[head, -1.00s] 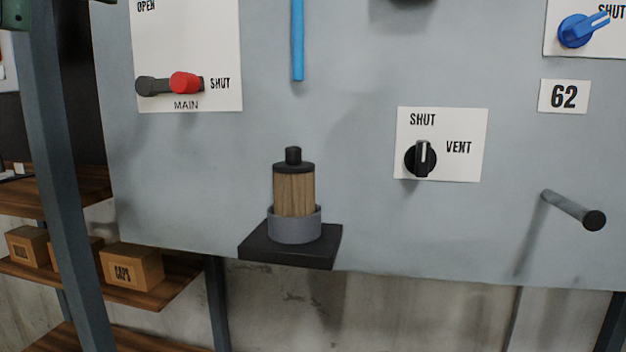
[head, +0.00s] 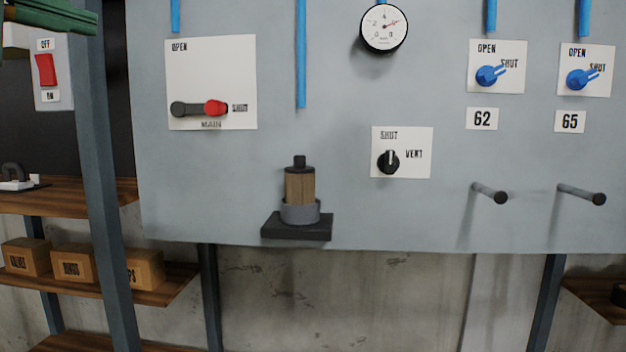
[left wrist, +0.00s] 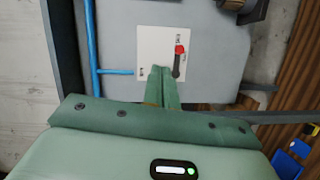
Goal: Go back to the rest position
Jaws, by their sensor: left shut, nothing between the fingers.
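My left gripper (left wrist: 163,88) is shut and empty in the left wrist view, its two green fingers together. Beyond the fingertips is the white MAIN valve plate (left wrist: 150,45) with its red-ended handle (left wrist: 179,52); I see a gap between fingers and handle, but its depth is hard to tell. In the head view a green part of my left gripper (head: 70,17) shows at the top left edge, left of the grey panel (head: 350,215). The MAIN handle (head: 214,108) points towards SHUT there. My right gripper is not in view.
A wooden-bodied tool (head: 299,185) stands in a grey cup on a black ledge (head: 297,229). Two pegs (head: 490,194) stick out of the panel at right. A dark upright post (head: 104,170) and a shelf with boxes (head: 72,263) are at left.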

